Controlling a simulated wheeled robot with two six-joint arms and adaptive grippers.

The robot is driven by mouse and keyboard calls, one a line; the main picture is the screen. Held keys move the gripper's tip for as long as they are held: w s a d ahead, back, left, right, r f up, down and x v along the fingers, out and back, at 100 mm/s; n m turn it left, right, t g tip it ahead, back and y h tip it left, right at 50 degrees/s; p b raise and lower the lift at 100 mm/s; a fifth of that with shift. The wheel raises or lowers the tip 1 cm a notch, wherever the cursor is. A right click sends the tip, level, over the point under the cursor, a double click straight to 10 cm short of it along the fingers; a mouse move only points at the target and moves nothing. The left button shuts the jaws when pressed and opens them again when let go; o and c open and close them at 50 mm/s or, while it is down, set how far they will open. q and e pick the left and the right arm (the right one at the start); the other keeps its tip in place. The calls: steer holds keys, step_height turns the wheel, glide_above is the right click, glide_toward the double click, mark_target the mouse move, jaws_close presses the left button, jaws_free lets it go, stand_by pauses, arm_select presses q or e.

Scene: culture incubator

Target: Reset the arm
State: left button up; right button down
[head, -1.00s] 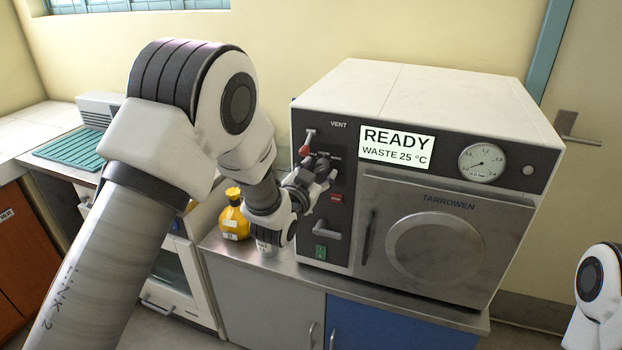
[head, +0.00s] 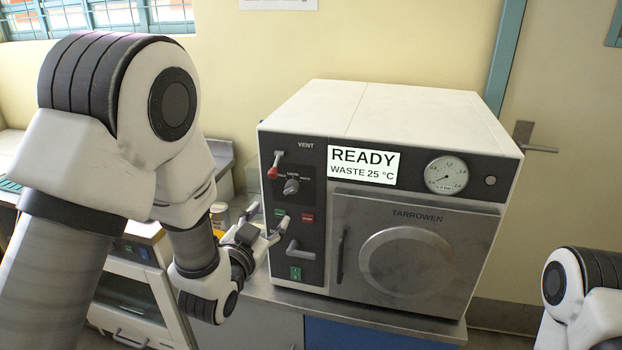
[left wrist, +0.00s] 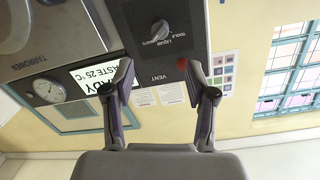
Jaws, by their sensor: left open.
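My left arm comes in from the left of the head view. Its gripper (head: 266,224) is open and empty, in front of the lower left part of the control panel and apart from the selector knob. In the left wrist view the two fingers (left wrist: 157,80) are spread with nothing between them. The grey autoclave (head: 395,180) reads READY, WASTE 25 °C, and its door is closed. The selector knob (head: 291,186) and the red-tipped vent lever (head: 275,166) are uncovered. The knob also shows in the left wrist view (left wrist: 160,31). My right gripper is not in view.
The autoclave stands on a steel-topped bench (head: 350,309). A pressure gauge (head: 446,175) sits at its upper right. A container (head: 219,212) is partly hidden behind my left arm. A door handle (head: 533,140) is at the right. My right arm shows at lower right.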

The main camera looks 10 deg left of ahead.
arm_select(q)
steer(key=s+a+f+n+g, duration=0.1)
steer(key=s+f+g, duration=0.3)
steer(key=f, duration=0.8)
steer(key=s+a+f+g, duration=0.1)
steer(key=s+f+g, duration=0.35)
steer(key=f, duration=0.85)
steer(key=s+f+n+g, duration=0.1)
steer(key=s+f+g, duration=0.2)
steer(key=s, duration=0.5)
steer(key=s+a+f+n+g, duration=0.1)
steer(key=s+f+g, duration=0.2)
steer(key=s, duration=0.6)
steer(key=s+f+n+g+y, duration=0.1)
steer(key=s+f+g, duration=0.2)
steer(key=s+f, duration=0.3)
steer(key=shift+s+a+f+n, duration=0.3)
steer(key=shift+s+f, duration=0.05)
steer(key=shift+s, duration=0.8)
